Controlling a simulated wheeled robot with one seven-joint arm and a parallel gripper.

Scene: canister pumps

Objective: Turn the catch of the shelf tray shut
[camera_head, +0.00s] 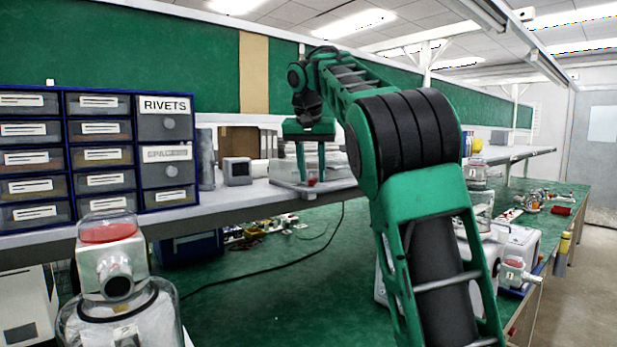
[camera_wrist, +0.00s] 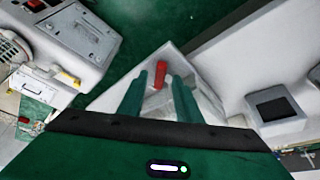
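The shelf tray (camera_head: 282,182) is a clear, pale box on the grey shelf, and its pale wall also shows in the wrist view (camera_wrist: 104,101). Its red catch (camera_wrist: 160,74) looks like a short bar, lying lengthwise up the wrist picture. In the head view the catch (camera_head: 312,182) is a small red spot low at the tray's front. My gripper (camera_head: 311,178) points down at the tray with its two green fingers apart. In the wrist view the fingers (camera_wrist: 160,82) stand on either side of the catch; I cannot tell whether they touch it.
Drawer cabinets (camera_head: 103,155) stand on the shelf at left. A small grey box (camera_head: 237,171) sits left of the tray. A pump canister (camera_head: 115,270) stands in the left foreground. A black cable crosses the green bench (camera_head: 270,290) below; more pumps stand at right.

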